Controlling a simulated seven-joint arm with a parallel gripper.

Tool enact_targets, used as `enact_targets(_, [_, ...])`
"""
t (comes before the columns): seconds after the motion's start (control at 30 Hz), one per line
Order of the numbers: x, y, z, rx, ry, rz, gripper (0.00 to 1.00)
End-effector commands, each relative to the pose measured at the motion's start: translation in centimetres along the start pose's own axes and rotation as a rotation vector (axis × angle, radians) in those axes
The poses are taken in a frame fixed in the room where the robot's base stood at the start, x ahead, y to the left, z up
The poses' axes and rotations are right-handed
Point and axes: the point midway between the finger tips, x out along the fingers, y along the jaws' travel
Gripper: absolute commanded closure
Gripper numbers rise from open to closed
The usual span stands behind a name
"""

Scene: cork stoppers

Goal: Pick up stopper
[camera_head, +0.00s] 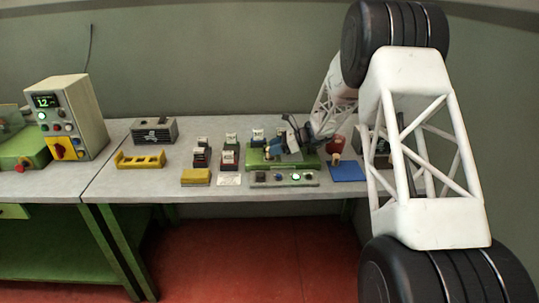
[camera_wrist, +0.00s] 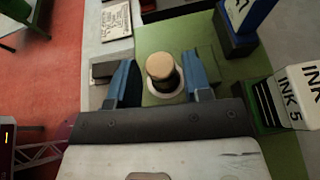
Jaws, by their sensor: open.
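A stopper with a pale tan round top (camera_wrist: 160,66) and a darker lower part shows in the wrist view. It stands in a white ring on a green platform (camera_wrist: 160,38). My gripper (camera_wrist: 159,75) is open, with one blue finger on each side of the stopper. Gaps show between the fingers and the stopper, and nothing is gripped. In the head view my gripper (camera_head: 281,146) is low over the green platform (camera_head: 256,161), and I cannot make out the stopper between its fingers.
An ink block (camera_wrist: 290,95) stands close by the platform. Several small blocks line the grey table (camera_head: 110,160). A yellow rack (camera_head: 140,160) and a dark box (camera_head: 154,131) are left. A blue mat (camera_head: 348,173) and a red jar (camera_head: 337,143) are right. A button strip (camera_head: 284,179) lies in front.

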Motion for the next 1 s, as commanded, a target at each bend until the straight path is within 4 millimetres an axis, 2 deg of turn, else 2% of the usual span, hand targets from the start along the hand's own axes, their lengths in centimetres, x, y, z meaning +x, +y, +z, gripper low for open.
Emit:
enact_targets(0.3, [3.5, 0.1, -0.3, 0.0, 0.0, 0.001, 0.55])
enact_targets(0.4, [4.1, 0.1, -0.3, 0.0, 0.0, 0.001, 0.55])
enact_targets(1.0, [4.3, 0.1, -0.2, 0.0, 0.0, 0.0, 0.55])
